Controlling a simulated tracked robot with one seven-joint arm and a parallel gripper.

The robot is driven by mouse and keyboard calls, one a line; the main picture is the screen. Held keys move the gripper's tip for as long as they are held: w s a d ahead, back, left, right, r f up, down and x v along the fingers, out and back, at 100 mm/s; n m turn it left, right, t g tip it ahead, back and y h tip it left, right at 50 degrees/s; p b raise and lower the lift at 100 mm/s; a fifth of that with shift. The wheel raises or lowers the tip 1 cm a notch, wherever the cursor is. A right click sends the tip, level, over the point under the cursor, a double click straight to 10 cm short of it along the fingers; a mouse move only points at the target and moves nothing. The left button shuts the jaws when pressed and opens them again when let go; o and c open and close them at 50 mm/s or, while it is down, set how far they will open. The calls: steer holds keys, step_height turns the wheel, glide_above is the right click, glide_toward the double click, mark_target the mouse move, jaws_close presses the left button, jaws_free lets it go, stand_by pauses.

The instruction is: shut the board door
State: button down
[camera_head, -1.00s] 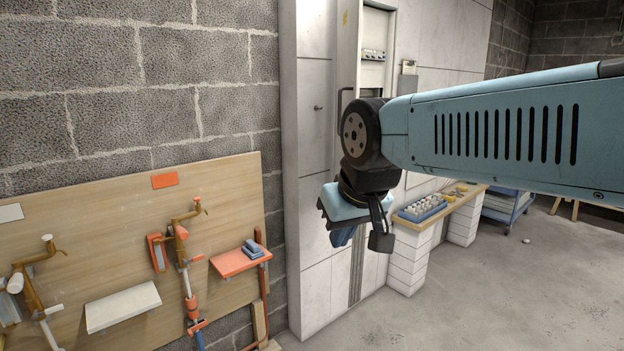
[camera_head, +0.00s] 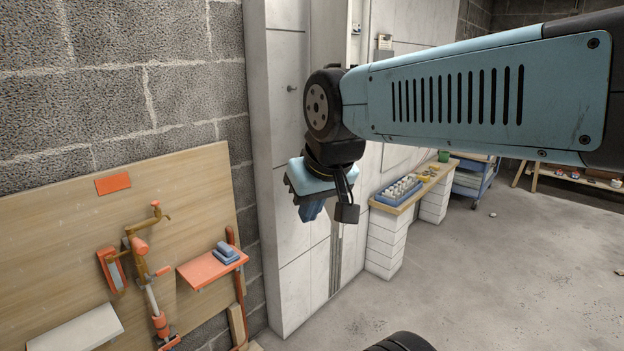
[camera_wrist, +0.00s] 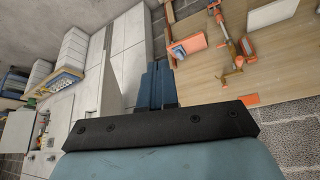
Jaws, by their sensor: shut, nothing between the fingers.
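The pale board door (camera_head: 337,32) stands ajar on the tall white wall unit in the head view. Its top is cut off by the picture edge, and my wrist hides its lower part and handle. A narrow strip of the open recess shows to its right. My gripper (camera_head: 312,211) points down in front of the white panels, below the visible part of the door. Its blue fingers are shut and empty, and they also show in the wrist view (camera_wrist: 156,72). I cannot tell how close they are to the door.
To the right, a bench (camera_head: 408,200) bears a blue tray of small white pieces (camera_head: 398,190).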

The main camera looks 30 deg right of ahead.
steer(key=w+d+m+g+h, duration=0.2)
steer(key=w+d+h, duration=0.25)
steer(key=w, duration=0.85)
steer(key=w+d+m+g+h, duration=0.1)
steer(key=w+d+m+h, duration=0.35)
steer(key=w, duration=0.75)
steer(key=w+d+f+n+y, duration=0.1)
steer(key=d+f+y, duration=0.1)
steer(key=d+f, duration=0.6)
steer(key=d, duration=0.2)
steer(key=shift+w+d+f+n, duration=0.15)
steer(key=shift+d+f+n, duration=0.15)
steer(key=shift+f+n, duration=0.05)
